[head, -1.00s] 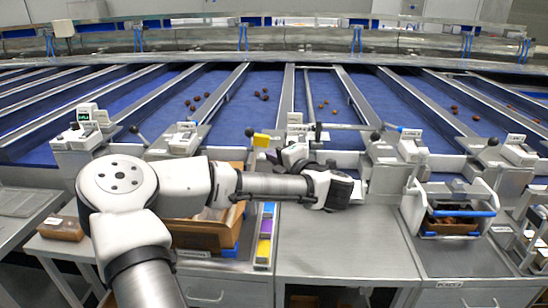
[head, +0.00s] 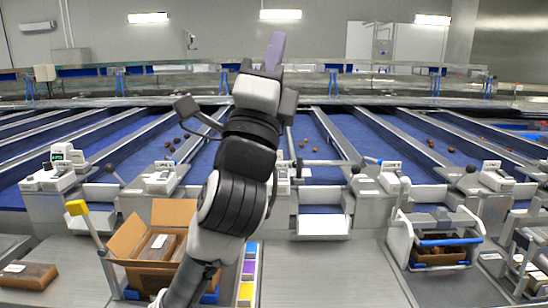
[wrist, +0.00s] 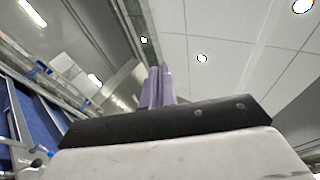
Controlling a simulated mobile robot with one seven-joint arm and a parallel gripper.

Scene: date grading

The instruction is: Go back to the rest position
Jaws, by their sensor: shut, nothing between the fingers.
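My gripper (head: 275,50) is raised in the middle of the head view, above the blue sorting lanes. Its light purple fingers point up and lie together, with nothing between them. In the wrist view the closed fingers (wrist: 158,88) point toward the ceiling and the upper wall. My arm stands nearly upright and hides part of the lanes and bench behind it.
An open cardboard box (head: 120,240) with a wrapped pack stands left of my arm. A brown pack (head: 28,276) lies at far left. A white-framed carrier (head: 398,240) stands at right. The grey bench top (head: 320,270) between is clear. Dates lie on the blue lanes (head: 375,135).

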